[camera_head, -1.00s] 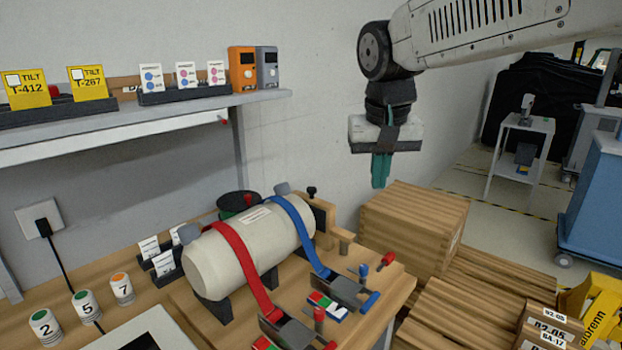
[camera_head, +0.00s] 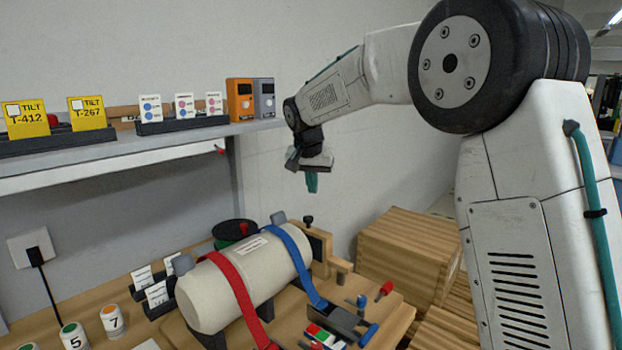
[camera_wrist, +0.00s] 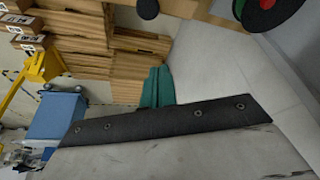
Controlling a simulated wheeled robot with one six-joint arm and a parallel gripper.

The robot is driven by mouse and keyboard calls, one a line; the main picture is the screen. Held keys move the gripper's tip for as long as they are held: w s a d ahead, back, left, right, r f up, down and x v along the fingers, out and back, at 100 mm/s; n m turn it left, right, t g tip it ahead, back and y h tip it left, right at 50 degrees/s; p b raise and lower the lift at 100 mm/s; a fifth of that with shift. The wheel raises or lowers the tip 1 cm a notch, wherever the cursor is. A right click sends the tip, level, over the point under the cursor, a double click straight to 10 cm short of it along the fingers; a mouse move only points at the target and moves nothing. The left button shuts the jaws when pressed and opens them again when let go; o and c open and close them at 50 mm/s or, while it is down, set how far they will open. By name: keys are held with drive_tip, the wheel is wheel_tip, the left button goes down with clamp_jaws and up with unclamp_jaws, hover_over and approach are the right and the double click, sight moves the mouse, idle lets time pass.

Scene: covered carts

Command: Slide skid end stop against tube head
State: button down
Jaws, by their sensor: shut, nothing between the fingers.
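A pale tube (camera_head: 225,285) lies on a wooden skid, held by a red strap (camera_head: 239,290) and a blue strap (camera_head: 300,262). At its far right end stands a wooden and dark end stop (camera_head: 322,245) with a black knob on top. It cannot be told whether the stop touches the tube head. My gripper (camera_head: 311,184) hangs in the air above and behind the stop, by the wall, with its teal fingers shut and empty. The fingers also show in the wrist view (camera_wrist: 158,88); a bit of the stop's wood (camera_wrist: 185,8) may show at the top edge.
A shelf (camera_head: 130,145) with yellow tilt cards (camera_head: 88,112) and an orange box (camera_head: 240,99) runs along the wall, left of my gripper. A wooden crate (camera_head: 400,250) stands right of the bench. My own arm covers the right side.

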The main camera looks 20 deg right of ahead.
drive_tip(key=f, duration=0.1)
drive_tip(key=s+f, duration=0.1)
drive_tip(key=f, duration=0.1)
drive_tip(key=s+a+f, duration=0.1)
drive_tip(key=f, duration=0.1)
drive_tip(key=shift+f, duration=0.25)
